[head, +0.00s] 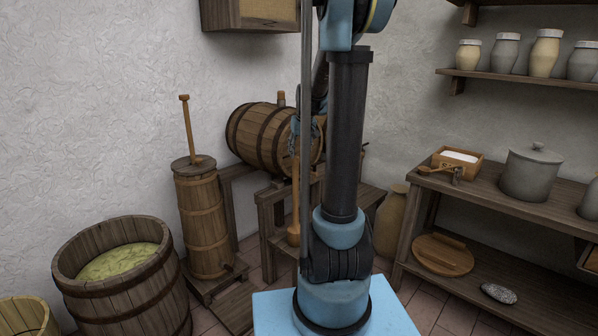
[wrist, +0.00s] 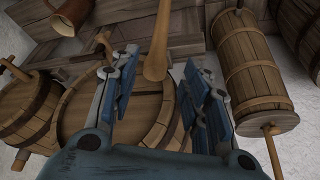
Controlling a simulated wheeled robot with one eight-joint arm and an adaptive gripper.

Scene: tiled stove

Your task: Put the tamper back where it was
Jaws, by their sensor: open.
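A long wooden tool with a rounded thicker foot, which I take for the tamper (head: 294,232), stands upright in front of the barrel stand in the head view. Its upper part runs up beside my arm, which partly hides it. In the wrist view the near end of the tamper (wrist: 156,66) shows between the two blue fingers of my gripper (wrist: 163,72). The fingers are spread, with a gap to the wood on both sides. In the head view my gripper (head: 312,130) is mostly hidden behind my arm, in front of the barrel.
A barrel (head: 258,135) lies on a wooden stand. A churn with an upright plunger (head: 205,220) stands left of it, and an open tub (head: 125,285) nearer. A shelf unit (head: 480,195) with a box and lidded pot is at right. A copper-coloured mug (wrist: 75,12) shows in the wrist view.

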